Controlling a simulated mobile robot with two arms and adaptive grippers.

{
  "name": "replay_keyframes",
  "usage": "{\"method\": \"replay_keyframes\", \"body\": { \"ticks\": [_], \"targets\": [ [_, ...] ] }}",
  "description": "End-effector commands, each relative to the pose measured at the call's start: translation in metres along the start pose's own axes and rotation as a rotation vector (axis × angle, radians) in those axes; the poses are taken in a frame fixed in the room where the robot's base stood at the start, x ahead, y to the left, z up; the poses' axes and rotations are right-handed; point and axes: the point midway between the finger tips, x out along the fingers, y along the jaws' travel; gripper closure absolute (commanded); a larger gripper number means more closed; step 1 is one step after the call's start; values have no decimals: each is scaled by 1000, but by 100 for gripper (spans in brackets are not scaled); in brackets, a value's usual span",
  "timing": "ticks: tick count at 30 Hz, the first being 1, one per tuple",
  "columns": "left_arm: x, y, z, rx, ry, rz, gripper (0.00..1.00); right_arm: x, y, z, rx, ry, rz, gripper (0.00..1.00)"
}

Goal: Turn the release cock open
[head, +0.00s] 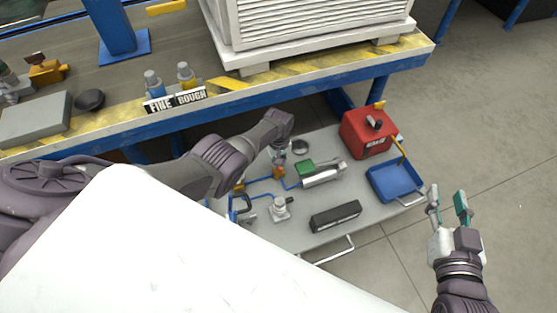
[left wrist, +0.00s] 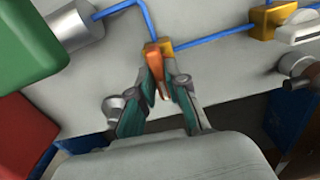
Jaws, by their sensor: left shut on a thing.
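The release cock, a brass block with an orange lever on a blue line, sits on the grey cart top; its lever shows in the head view (head: 279,172) and, larger, in the left wrist view (left wrist: 154,61). My left gripper (head: 281,160) reaches down over it. In the left wrist view its teal-padded fingers (left wrist: 164,92) are closed on the orange lever, which points toward the gripper between them. My right gripper (head: 447,197) is open and empty beyond the cart's right edge, over the floor.
A silver cylinder (head: 324,177) with a green block (head: 304,168) lies right of the cock. A second brass valve (left wrist: 277,18) with a pale handle is on the same line. The cart also carries a red box (head: 366,136), a blue tray (head: 391,183) and a black bar (head: 335,216).

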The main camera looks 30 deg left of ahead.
Motion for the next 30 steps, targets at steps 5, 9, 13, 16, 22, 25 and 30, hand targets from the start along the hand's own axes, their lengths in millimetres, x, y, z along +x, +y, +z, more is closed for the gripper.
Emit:
{"method": "replay_keyframes", "body": {
  "ticks": [5,9,13,16,22,25,30],
  "targets": [
    [0,0,0,-42,1,1,100,-1,1,4,0,-22,2,60],
    [0,0,-1,-55,2,1,100,-1,1,5,0,-29,2,60],
    [0,0,-1,-58,3,2,100,-1,1,5,0,-30,2,60],
    [0,0,-1,-58,3,2,100,-1,1,5,0,-30,3,60],
    [-1,0,-1,-57,3,2,74,-1,1,5,0,-30,3,60],
    [0,0,-1,-57,2,2,60,-1,1,5,0,-29,3,60],
    [0,0,-1,-56,2,1,60,-1,1,5,0,-29,2,60]
  ]
}}
